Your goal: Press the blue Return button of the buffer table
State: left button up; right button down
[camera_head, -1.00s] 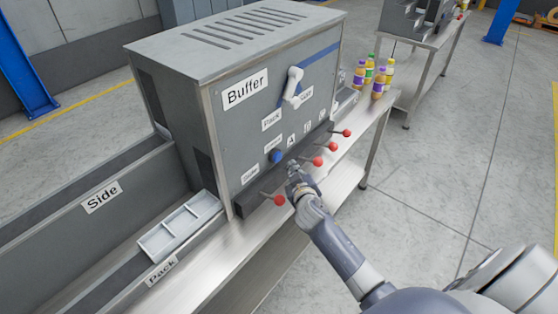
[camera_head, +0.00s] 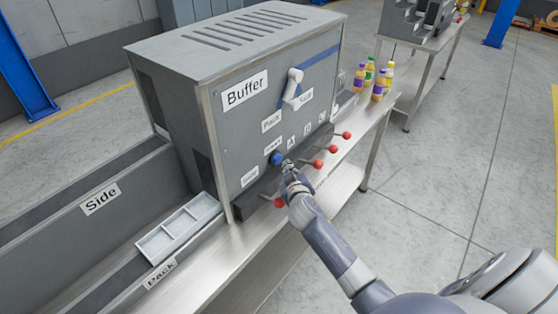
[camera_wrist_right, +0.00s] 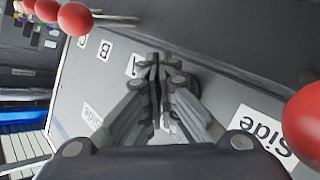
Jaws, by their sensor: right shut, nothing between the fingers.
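The blue Return button (camera_head: 276,158) is a round knob low on the front of the grey buffer cabinet (camera_head: 245,135), with a small label above it. My right gripper (camera_head: 287,164) is shut and empty, its tips close beside the button on the right in the head view. I cannot tell whether they touch it. In the right wrist view the shut fingers (camera_wrist_right: 155,62) point at the grey panel, and no blue button shows there; the fingers may hide it. My left gripper is not in view.
A white lever (camera_head: 292,84) sits higher. Bottles (camera_head: 379,88) stand at the bench's far end.

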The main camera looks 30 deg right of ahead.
jog(key=shift+w, duration=0.2)
dwell(0.6)
jog(key=shift+w+a, duration=0.15)
jog(key=shift+w, duration=0.05)
jog(key=shift+w+a+b, duration=0.2)
jog(key=shift+w+b, duration=0.25)
jog(key=shift+w, duration=0.05)
dwell(0.8)
jog(key=shift+s, duration=0.1)
jog(key=shift+s+d+p, duration=0.35)
jog(key=shift+s+p, duration=0.05)
jog(key=shift+s, duration=0.4)
jog(key=s, duration=0.1)
jog(key=s+d+p, duration=0.1)
jog(key=s, duration=0.1)
jog(key=s+d, duration=0.1)
jog(key=shift+s+p, duration=0.3)
jog(key=shift+p, duration=0.05)
